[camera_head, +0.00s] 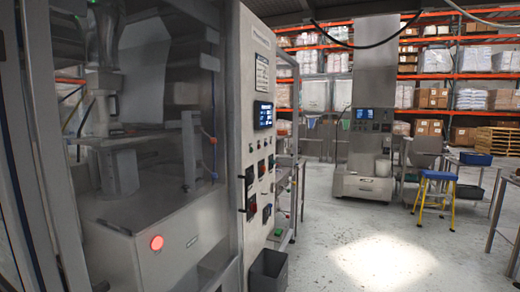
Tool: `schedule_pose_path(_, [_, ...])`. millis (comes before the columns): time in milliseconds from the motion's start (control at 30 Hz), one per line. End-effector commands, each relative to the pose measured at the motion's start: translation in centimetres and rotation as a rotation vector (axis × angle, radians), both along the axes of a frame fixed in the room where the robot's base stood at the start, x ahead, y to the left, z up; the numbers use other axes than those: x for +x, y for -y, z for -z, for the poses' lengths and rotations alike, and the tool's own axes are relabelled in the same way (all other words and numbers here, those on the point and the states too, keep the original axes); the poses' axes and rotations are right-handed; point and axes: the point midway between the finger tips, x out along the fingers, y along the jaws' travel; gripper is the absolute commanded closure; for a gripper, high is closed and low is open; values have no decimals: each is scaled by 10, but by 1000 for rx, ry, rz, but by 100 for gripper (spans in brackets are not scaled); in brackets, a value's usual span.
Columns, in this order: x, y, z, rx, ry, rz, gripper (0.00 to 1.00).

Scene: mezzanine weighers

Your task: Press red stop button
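A round, bright red button (156,242) sits on the front face of a steel machine housing (190,225) at the lower left. A tall control panel (258,110) stands to its right, seen at a steep angle. It carries several small buttons, among them a red one (252,204) low on its near side and a smaller red one (261,167) above. No label naming a stop button is readable. I do not see my gripper in this view.
A grey bin (270,272) stands on the floor below the panel. Steel frame posts and a clear guard edge the machine at left. A blue stool (438,178), a second steel machine (366,150) and a bench stand further back right. The concrete floor at right is clear.

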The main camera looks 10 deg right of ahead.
Motion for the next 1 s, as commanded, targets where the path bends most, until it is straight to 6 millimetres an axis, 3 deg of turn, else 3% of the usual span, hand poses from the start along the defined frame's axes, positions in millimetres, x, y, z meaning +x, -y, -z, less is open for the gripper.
schedule_pose_path(133, [0, 0, 0, 0, 0, 0, 57])
schedule_pose_path(567, [0, 0, 0, 0, 0, 0, 99])
schedule_pose_path(1000, [0, 0, 0, 0, 0, 0, 100])
